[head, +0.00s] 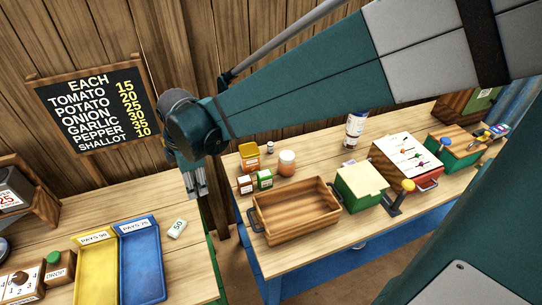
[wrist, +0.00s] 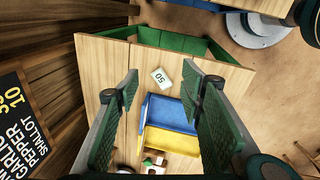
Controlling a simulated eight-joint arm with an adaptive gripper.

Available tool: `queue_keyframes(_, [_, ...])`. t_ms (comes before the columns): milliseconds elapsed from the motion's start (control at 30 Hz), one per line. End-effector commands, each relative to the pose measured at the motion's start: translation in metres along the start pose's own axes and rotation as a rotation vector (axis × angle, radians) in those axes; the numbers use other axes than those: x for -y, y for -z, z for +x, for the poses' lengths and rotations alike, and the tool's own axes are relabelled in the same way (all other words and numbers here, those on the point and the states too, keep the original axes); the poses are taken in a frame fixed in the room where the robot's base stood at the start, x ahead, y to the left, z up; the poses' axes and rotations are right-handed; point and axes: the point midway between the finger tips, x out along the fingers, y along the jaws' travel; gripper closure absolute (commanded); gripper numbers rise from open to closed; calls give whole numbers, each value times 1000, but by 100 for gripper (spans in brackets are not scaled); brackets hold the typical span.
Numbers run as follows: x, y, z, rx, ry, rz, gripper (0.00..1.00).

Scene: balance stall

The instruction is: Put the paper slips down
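One white paper slip printed "50" (head: 177,228) lies flat on the left wooden table, to the right of the blue tray's far end. It also shows in the wrist view (wrist: 161,77), apart from the trays. My gripper (head: 197,191) hangs above the table's right part, near the slip and higher than it. In the wrist view my gripper's fingers (wrist: 160,72) are spread wide with nothing between them; the slip shows beyond them on the table. The yellow tray (head: 97,270) and blue tray (head: 142,265) stand side by side with "PAYS" labels and look empty. I see no other loose slip clearly.
A numbered block (head: 22,284) and a green-knobbed block (head: 58,268) stand left of the trays. The right table (head: 300,262) holds a wooden crate (head: 298,212), a green box (head: 361,188) and small jars.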

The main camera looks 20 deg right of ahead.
Motion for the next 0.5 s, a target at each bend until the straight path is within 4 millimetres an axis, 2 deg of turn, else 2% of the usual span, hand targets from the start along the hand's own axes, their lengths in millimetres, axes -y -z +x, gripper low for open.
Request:
queue_keyframes(100, [8, -19, -16, -4, -30, 115, 61])
queue_keyframes(500, [39, -75, -62, -31, -132, 498, 61])
